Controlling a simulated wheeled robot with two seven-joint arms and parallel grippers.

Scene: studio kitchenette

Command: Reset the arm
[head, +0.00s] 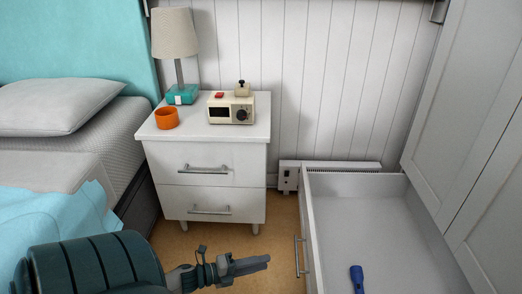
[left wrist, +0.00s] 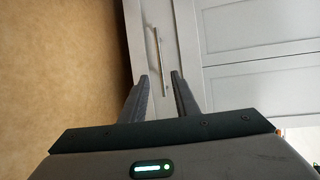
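My left gripper (head: 262,264) is low over the floor at the bottom middle of the head view, its fingers pointing right towards the open drawer. In the left wrist view (left wrist: 159,76) its two fingers stand apart with nothing between them. Beyond them in that view are a drawer front and its bar handle (left wrist: 159,60). My left arm comes in from the lower left of the head view. My right gripper is in neither view.
The pulled-out drawer (head: 312,222) holds a blue flashlight (head: 357,277). A white nightstand (head: 208,165) carries a lamp (head: 175,45), an orange cup (head: 166,118) and a cream radio-like device (head: 228,110). The bed (head: 60,106) is at left. A heater (head: 288,176) stands by the wall.

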